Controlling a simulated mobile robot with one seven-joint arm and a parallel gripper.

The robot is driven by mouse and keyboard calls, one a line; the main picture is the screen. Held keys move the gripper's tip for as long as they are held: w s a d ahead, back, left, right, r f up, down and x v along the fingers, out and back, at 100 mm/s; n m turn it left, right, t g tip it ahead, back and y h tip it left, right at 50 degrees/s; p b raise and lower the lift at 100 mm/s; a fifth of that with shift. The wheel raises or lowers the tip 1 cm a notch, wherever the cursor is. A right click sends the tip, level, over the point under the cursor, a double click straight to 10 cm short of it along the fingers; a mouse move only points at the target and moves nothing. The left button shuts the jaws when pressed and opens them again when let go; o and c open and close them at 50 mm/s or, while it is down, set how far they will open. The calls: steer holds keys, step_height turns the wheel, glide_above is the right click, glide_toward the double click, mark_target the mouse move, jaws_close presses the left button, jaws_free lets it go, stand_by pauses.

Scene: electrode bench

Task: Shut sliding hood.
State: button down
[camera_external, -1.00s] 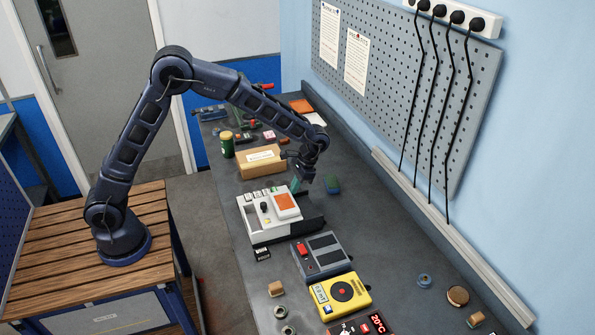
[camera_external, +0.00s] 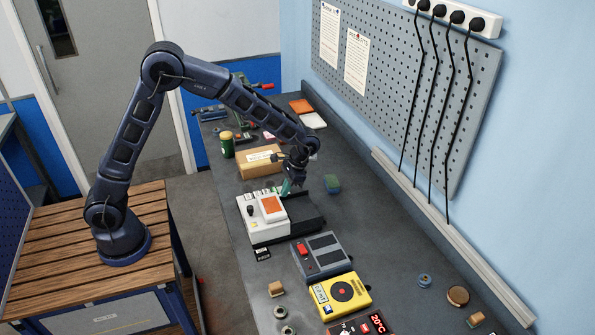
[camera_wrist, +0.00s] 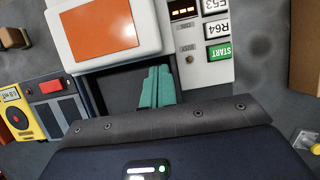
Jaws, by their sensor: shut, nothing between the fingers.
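The sliding hood (camera_external: 272,206) is a white frame with an orange window. It sits over the white instrument (camera_external: 262,230), with a dark bed (camera_external: 306,214) exposed to its right. In the wrist view the hood (camera_wrist: 108,30) is at the upper left, beside a panel (camera_wrist: 204,55) with a green START label. My gripper (camera_external: 286,187) has teal fingers, shut and empty, low at the hood's right-hand side. In the wrist view the fingertips (camera_wrist: 157,80) are together over the dark bed, right at the hood's edge; I cannot tell if they touch it.
A cardboard box (camera_external: 260,162) stands behind the instrument. A grey device (camera_external: 320,256) and a yellow meter (camera_external: 341,295) stand in front. The bench on the right is mostly clear.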

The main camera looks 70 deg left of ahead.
steer(key=w+f+v, duration=0.1)
steer(key=w+v, duration=0.1)
steer(key=v, duration=0.9)
steer(key=shift+w+r, duration=0.2)
steer(key=shift+r, duration=0.05)
steer(key=s+a+r+t, duration=0.2)
steer(key=s+a+r, duration=0.1)
steer(key=s+r, duration=0.65)
steer(key=s+a+r+t, duration=0.25)
steer(key=s+r, duration=0.35)
steer(key=s, duration=0.7)
steer(key=s+a+f+t, duration=0.1)
steer(key=s+t, duration=0.1)
steer(key=s, duration=0.9)
steer(key=s+a+f+t, duration=0.1)
steer(key=s+f+t, duration=0.1)
steer(key=s, duration=0.9)
steer(key=shift+a+f, duration=0.25)
steer(key=shift+a, duration=0.15)
